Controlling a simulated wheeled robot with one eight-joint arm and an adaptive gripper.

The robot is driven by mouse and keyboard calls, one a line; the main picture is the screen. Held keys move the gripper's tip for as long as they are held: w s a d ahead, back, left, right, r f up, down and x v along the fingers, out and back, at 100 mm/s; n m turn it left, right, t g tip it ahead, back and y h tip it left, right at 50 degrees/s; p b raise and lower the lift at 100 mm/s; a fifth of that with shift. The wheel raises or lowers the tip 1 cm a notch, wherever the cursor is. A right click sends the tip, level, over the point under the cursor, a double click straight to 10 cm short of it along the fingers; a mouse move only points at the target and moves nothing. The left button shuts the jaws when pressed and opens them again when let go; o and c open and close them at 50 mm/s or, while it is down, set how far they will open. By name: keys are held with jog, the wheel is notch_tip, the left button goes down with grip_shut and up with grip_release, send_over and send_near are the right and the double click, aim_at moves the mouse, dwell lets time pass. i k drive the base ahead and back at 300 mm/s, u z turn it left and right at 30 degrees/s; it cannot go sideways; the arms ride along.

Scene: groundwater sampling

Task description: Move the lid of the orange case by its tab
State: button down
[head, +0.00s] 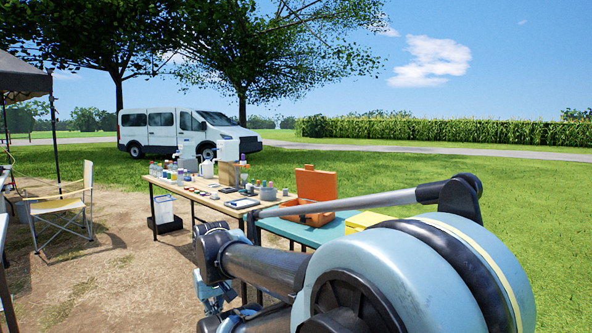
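The orange case (308,207) stands open on the teal table (298,230), right of the picture's middle. Its lid (317,185) is raised, standing roughly upright at the back of the base. The tab on the lid is too small to make out for certain. My arm crosses the lower right foreground and hides part of the case's front and the table. The far end of my arm hangs low, left of and nearer than the case. I cannot make out the fingertips of my gripper there, nor whether they hold anything.
A wooden table (212,202) left of the case carries several bottles, a white container (228,150) and small instruments. A yellow box (368,221) sits right of the case. A folding chair (62,208) stands left. A white van (180,132) is parked behind; open grass lies right.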

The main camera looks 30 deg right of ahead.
aim_at(317, 186)
jog(key=z, duration=0.55)
jog(key=i, duration=0.95)
jog(key=z, duration=0.7)
